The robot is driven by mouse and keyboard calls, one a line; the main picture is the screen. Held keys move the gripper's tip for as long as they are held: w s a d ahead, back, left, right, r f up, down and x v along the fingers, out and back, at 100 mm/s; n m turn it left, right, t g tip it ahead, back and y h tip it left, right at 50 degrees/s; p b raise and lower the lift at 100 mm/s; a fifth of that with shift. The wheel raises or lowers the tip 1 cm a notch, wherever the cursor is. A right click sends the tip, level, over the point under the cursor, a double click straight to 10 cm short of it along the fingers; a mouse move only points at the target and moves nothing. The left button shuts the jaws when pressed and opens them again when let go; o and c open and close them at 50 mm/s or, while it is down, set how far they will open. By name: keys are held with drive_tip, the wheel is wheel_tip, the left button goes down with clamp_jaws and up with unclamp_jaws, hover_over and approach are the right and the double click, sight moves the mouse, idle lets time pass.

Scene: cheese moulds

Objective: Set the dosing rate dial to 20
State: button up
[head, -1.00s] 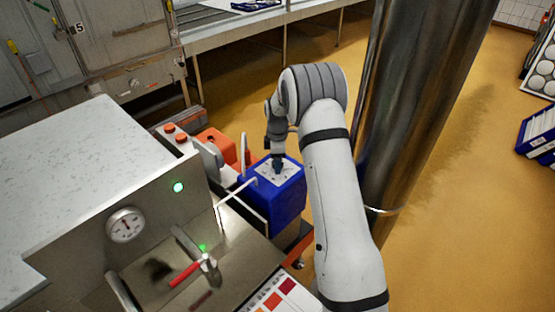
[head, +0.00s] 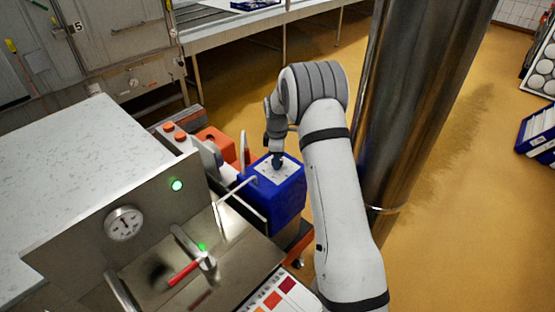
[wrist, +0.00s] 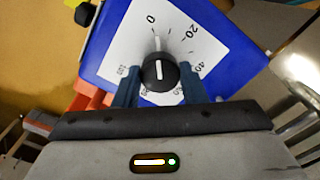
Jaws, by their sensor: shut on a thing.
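The dosing rate dial is a black knob (wrist: 160,73) with a white pointer line, on a white scale plate (wrist: 118,48) on the blue dosing box (head: 287,199). The scale has 0 at the top, 20 to its upper right, and 40 further round on the right. The pointer points almost straight up, just right of 0 and well short of 20. My gripper (wrist: 160,84) is shut on the knob, one dark blue finger on each side. In the head view my gripper (head: 277,160) points down onto the plate, and hides the knob.
A steel panel with a round gauge (head: 123,223), a green light (head: 177,185) and a red-handled lever (head: 184,272) stands left of the box. Orange parts (head: 211,141) lie behind it. A thick steel column (head: 415,110) rises close to the right of my arm.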

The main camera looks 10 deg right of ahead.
drive_tip(key=m+b, duration=0.2)
drive_tip(key=m, duration=0.2)
drive_tip(key=shift+w, duration=0.15)
drive_tip(key=shift+r+m+b, duration=0.2)
drive_tip(key=shift+m+b, duration=0.95)
drive_tip(key=shift+m, duration=1.55)
drive_tip(key=o, duration=0.6)
drive_tip(key=shift+w, duration=0.1)
drive_tip(key=o, duration=0.4)
drive_tip(key=shift+f, duration=0.1)
drive_tip(key=shift+r+b, duration=0.45)
drive_tip(key=shift+r, duration=3.45)
